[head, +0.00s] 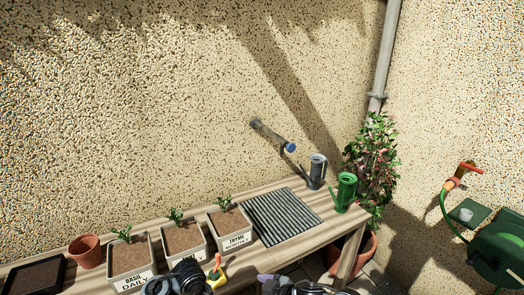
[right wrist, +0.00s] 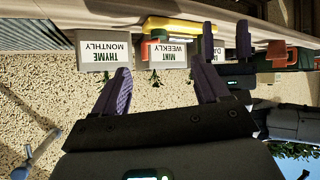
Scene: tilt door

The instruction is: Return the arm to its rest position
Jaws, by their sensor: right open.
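My right gripper (right wrist: 160,68) is open, with its two purple fingers apart and nothing between them. In the head view its arm (head: 305,288) comes in at the bottom edge, with a purple fingertip showing just below the bench front. My left gripper (right wrist: 226,38) shows beyond it in the right wrist view, its purple fingers apart and empty. In the head view the left arm (head: 187,277) is at the bottom edge in front of the planters, its fingers hard to make out.
Planters labelled basil, mint and thyme (head: 231,231) stand on the wooden bench (head: 328,222) near my arms. A ridged grey tray (head: 281,218), grey can (head: 317,172) and green can (head: 345,192) occupy the right side.

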